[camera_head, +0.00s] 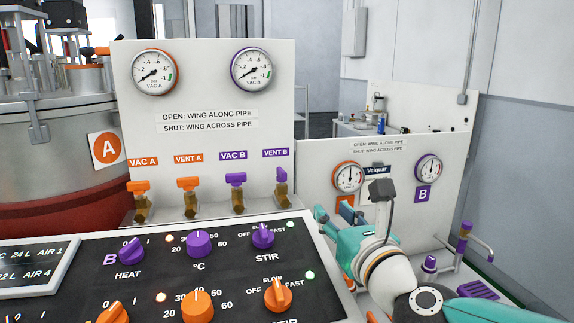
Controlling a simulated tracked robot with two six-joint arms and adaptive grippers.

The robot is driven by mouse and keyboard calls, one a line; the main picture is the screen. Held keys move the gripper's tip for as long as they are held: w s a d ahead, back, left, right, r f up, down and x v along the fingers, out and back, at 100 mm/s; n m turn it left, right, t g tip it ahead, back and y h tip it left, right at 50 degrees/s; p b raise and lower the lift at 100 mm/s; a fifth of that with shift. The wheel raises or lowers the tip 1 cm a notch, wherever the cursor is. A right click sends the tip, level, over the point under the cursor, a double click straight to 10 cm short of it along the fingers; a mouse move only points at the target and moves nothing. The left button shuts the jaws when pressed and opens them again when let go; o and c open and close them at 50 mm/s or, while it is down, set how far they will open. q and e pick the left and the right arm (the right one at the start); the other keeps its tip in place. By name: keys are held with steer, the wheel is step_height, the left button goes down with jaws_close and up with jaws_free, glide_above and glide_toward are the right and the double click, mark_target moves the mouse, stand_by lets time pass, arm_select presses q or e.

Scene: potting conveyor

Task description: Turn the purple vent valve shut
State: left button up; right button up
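The purple VENT B valve (282,176) stands at the right end of the row of valves on the white panel. Its wing shows narrow, turned differently from the wide wings of the other valves. Its brass body (281,198) is below it. My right gripper (321,218) is teal and reaches in from the lower right. Its tip end is to the right of and below the VENT B valve, apart from it in the picture. The fingers are small and partly hidden by the wrist, so I cannot tell their opening. My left gripper is out of view.
Purple VAC B (236,180), orange VENT A (187,183) and orange VAC A (138,186) valves stand to the left. A dark control panel (225,260) with knobs lies in front. A lower white panel (400,205) with gauges stands behind my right arm.

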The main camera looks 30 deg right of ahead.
mark_target(285, 175)
steer(key=shift+n+y, duration=0.5)
steer(key=shift+y, duration=0.2)
steer(key=a+r+p, duration=0.1)
steer(key=s+a+r+p, duration=0.1)
steer(key=a, duration=0.1)
steer(key=s+a+r+p, duration=0.1)
steer(key=shift+a+r, duration=0.15)
steer(key=shift+r, duration=0.05)
steer(key=shift+w+a, duration=0.15)
steer(key=shift+w, duration=0.35)
steer(key=w, duration=0.5)
steer(key=w+d, duration=0.1)
steer(key=w, duration=0.4)
steer(key=w+d+p, duration=0.1)
steer(key=w, duration=0.4)
steer(key=shift+w+d, duration=0.15)
steer(key=shift+w, duration=0.25)
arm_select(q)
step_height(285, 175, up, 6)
